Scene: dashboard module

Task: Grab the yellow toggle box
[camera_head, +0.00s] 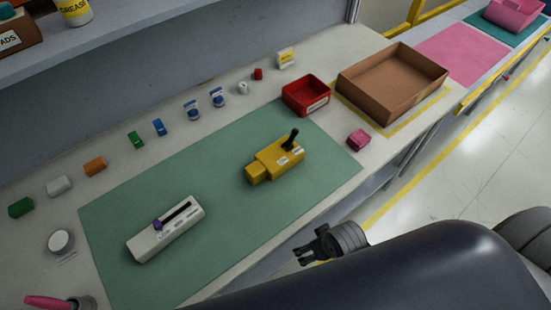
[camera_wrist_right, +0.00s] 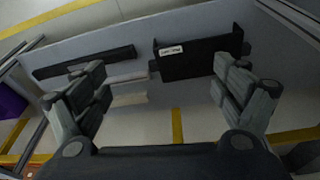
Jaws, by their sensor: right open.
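The yellow toggle box (camera_head: 272,162) lies on the green mat (camera_head: 225,205), with a black lever standing up on its far right part. My right gripper (camera_head: 302,254) shows near the front edge of the table, in front of the box and apart from it. In the right wrist view my right gripper (camera_wrist_right: 162,92) has its fingers spread wide with nothing between them. The box is not in that view. My left gripper is not in view.
A white slider box (camera_head: 166,232) with a purple knob lies on the mat's left part. A red bin (camera_head: 306,94), a cardboard tray (camera_head: 394,98) and a pink block (camera_head: 358,139) are to the right. Several small parts line the back. The mat around the yellow box is clear.

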